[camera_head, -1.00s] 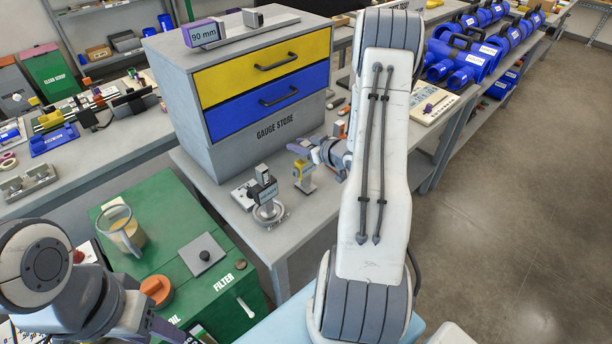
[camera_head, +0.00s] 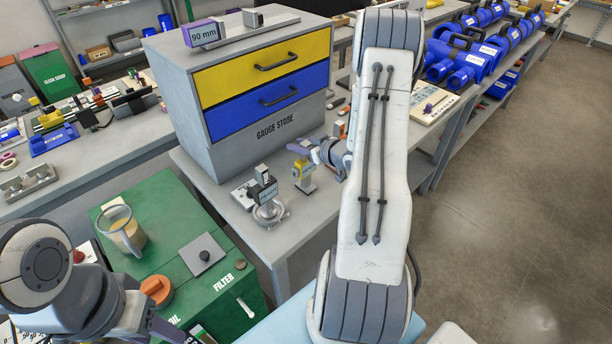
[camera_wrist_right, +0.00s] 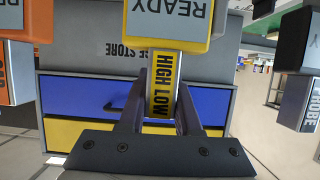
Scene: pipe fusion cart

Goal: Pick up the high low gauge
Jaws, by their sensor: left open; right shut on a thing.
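The high low gauge (camera_wrist_right: 164,85) has a yellow body with the words HIGH LOW and a head marked READY. In the right wrist view it stands between the two fingers of my right gripper (camera_wrist_right: 160,98), which is shut on it. In the head view the gauge (camera_head: 303,170) shows as a small yellow block on the grey bench in front of the gauge store, with my right gripper (camera_head: 322,153) reaching it from the right. Whether its foot touches the bench is unclear. My left gripper (camera_head: 165,332) is at the lower left, mostly hidden behind its own arm, away from the gauge.
The gauge store cabinet (camera_head: 190,100) rises behind. In the wrist view, an orange gauge (camera_wrist_right: 20,72) and a grey one marked PROBE (camera_wrist_right: 298,103) flank the held gauge.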

